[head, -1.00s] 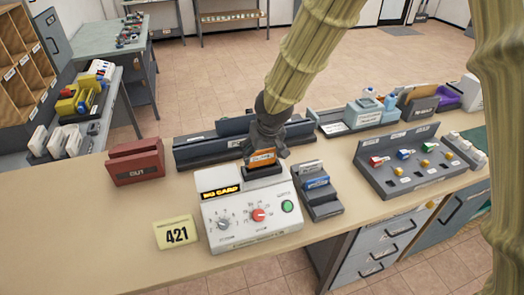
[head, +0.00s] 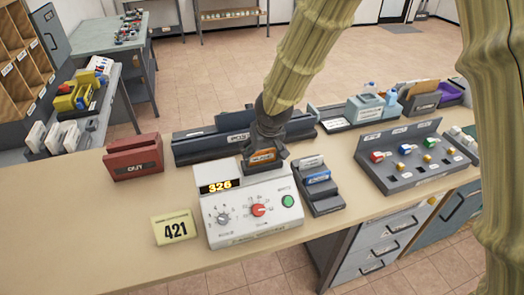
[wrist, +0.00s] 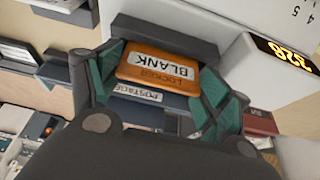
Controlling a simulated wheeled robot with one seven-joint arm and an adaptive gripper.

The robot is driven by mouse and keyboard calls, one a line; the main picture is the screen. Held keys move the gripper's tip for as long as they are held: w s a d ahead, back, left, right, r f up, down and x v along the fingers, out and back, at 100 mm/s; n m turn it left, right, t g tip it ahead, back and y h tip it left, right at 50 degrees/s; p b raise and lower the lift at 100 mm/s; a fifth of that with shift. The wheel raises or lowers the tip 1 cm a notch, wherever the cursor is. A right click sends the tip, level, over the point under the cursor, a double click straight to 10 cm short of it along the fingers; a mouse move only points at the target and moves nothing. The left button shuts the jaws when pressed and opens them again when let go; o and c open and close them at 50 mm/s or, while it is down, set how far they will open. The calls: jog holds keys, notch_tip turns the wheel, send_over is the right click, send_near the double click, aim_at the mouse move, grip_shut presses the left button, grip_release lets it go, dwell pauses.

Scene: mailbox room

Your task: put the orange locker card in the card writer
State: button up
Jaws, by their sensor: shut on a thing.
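The orange locker card (head: 263,156) is upright at the dark slot on the back of the white card writer (head: 245,228). In the wrist view the card (wrist: 158,68) reads "LOCKER BLANK", and its far edge meets the dark slot block (wrist: 165,37). How deep it sits is hidden. My gripper (head: 264,152) is shut on the card from above; in the wrist view its teal fingers (wrist: 160,82) flank it. The writer's display (head: 216,186) shows orange digits that look like 326. Two dials and a green button are on its face.
A dark card rack (head: 318,187) stands close to the writer's right. A long dark tray (head: 200,148) is behind. The counter's front left is clear.

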jog(key=shift+f, duration=0.2)
jog(key=o, duration=0.9)
jog(key=shift+r, duration=0.1)
jog(key=shift+r+p, duration=2.85)
jog(key=shift+r, duration=0.6)
jog(key=shift+s+f, duration=0.1)
